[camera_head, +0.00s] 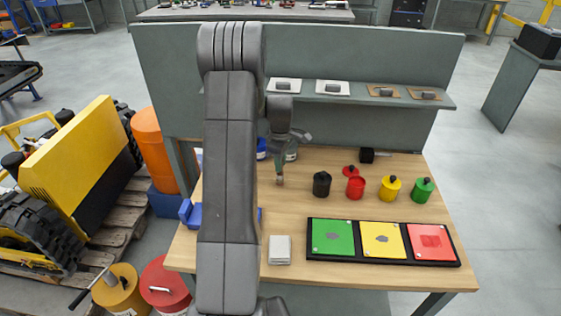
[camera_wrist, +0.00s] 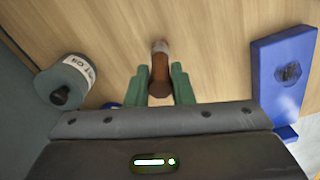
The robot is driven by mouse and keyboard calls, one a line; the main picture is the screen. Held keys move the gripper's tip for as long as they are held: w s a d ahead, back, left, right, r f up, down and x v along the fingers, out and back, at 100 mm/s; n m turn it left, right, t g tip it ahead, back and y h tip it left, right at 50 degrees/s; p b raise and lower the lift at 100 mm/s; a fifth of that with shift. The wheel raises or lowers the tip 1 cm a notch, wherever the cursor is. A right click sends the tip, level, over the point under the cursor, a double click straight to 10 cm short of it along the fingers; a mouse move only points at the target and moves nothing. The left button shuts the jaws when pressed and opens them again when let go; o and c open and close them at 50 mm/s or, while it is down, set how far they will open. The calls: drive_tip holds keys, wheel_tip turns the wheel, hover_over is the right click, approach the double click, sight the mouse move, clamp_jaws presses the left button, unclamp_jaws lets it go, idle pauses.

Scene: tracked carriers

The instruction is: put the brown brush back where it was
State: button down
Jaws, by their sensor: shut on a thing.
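My gripper (camera_wrist: 160,85) has green fingers and is shut on the brown brush (camera_wrist: 159,68), which sits between them with its pale tip pointing away from the wrist. The brush hangs over the wooden table (camera_wrist: 120,25); I cannot tell whether its tip touches the wood. In the head view my gripper (camera_head: 280,172) is over the back left part of the table, left of the black pot. Only a small bit of the brush shows under the fingers there. No clear marked place for the brush shows.
A labelled grey can (camera_wrist: 66,82) stands left of the brush; a blue block (camera_wrist: 283,70) is to its right. Black (camera_head: 321,185), red (camera_head: 355,189), yellow (camera_head: 390,189) and green (camera_head: 423,191) pots stand right. A tray (camera_head: 382,257) and white pad (camera_head: 280,250) lie in front.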

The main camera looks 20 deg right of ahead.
drive_tip(key=shift+f, duration=0.2)
drive_tip(key=c, duration=1.3)
unclamp_jaws()
drive_tip(key=shift+o, duration=0.2)
wheel_tip(320, 180, up, 12)
drive_tip(key=b, duration=0.1)
drive_tip(key=shift+r, duration=0.2)
